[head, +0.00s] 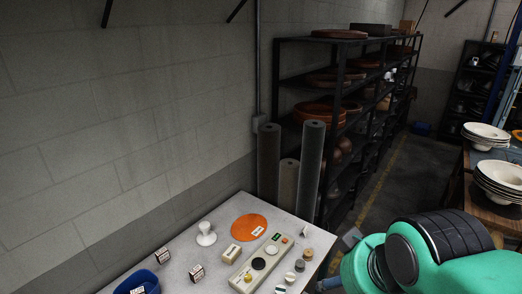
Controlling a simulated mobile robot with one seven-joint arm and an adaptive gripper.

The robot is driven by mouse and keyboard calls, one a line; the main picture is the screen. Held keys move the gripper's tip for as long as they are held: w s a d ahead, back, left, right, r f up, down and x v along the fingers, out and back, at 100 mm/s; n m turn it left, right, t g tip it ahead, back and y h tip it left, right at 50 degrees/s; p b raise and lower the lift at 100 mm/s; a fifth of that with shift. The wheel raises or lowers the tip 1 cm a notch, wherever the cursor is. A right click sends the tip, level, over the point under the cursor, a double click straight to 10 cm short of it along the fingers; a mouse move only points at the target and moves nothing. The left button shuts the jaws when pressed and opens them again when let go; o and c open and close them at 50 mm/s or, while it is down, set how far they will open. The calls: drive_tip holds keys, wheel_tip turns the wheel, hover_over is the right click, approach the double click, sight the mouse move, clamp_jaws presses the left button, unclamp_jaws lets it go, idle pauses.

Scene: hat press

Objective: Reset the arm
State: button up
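My arm, green with a black ribbed joint, shows at the lower right in the head view. It is bent beside the right edge of a light grey table (183,243). My gripper is not clearly visible; the end of the arm runs out of the bottom of the picture or is hidden behind the arm's own links.
On the table are a control panel (249,276), an orange disc (249,227), a white knob-like piece (206,234), small boxes (197,272) and a blue container (137,282). Dark shelves (298,80) and rolls (310,165) stand behind. Stacked white hats (498,176) are at right.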

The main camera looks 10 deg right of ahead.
wheel_tip(320, 180, down, 8)
drive_tip(key=b, duration=0.6)
drive_tip(key=shift+r+b, duration=0.2)
drive_tip(key=shift+b, duration=0.2)
